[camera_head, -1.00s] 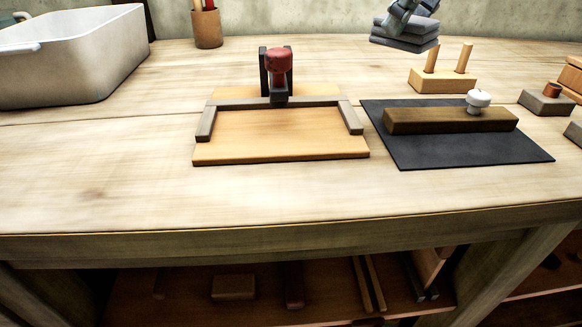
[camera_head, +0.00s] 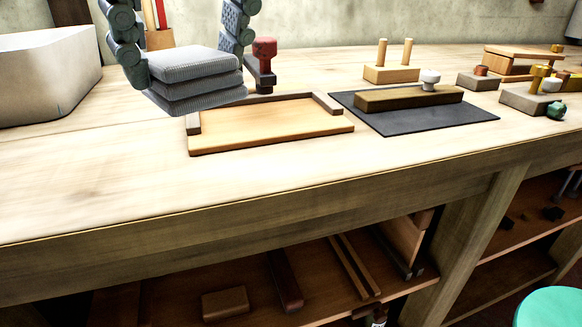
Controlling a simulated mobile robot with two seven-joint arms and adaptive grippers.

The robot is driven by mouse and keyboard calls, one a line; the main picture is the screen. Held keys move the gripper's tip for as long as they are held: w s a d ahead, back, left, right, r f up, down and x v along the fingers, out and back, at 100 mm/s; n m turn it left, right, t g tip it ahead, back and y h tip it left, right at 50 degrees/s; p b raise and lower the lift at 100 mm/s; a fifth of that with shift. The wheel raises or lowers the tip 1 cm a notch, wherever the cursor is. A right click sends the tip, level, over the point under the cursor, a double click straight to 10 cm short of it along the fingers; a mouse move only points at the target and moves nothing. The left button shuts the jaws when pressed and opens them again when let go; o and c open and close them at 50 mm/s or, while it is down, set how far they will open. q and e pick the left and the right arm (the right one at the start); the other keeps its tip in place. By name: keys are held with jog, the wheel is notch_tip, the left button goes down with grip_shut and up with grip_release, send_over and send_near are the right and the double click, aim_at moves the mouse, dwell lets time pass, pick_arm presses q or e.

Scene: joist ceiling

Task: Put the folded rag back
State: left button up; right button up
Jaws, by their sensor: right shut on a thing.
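The folded rag (camera_head: 193,82) is a grey, ribbed stack of several layers at the upper left of the head view. My right gripper (camera_head: 184,60) comes down from the top edge with a finger at each side of the rag and is shut on it. The rag covers the back left corner of the wooden board with raised edges (camera_head: 268,127) and part of the red-knobbed clamp (camera_head: 264,62). It appears held above the bench; the exact gap cannot be told. My left gripper is not in view.
A white bin (camera_head: 45,78) and a pencil cup (camera_head: 159,38) stand at the left. A dark mat (camera_head: 420,123) bears a brown block with a white knob (camera_head: 410,98). A two-peg block (camera_head: 391,74) stands behind. The bench front (camera_head: 110,180) is clear at left.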

jog(key=shift+w+d+f, duration=0.1)
jog(key=shift+f, duration=0.15)
jog(key=w+d+f, duration=0.4)
jog(key=w, duration=0.1)
jog(key=w+d+f, duration=0.2)
jog(key=w+d, duration=0.1)
jog(key=shift+d+f+p, duration=0.1)
jog(key=shift+f+p, duration=0.1)
jog(key=shift+p, duration=0.1)
jog(key=shift+w+d+f, duration=0.1)
jog(key=shift+w+f, duration=0.05)
jog(key=shift+w, duration=0.05)
notch_tip(320, 180, down, 4)
jog(key=shift+r, duration=0.1)
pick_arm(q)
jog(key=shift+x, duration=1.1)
pick_arm(e)
jog(key=shift+f, duration=0.25)
jog(key=o, duration=1)
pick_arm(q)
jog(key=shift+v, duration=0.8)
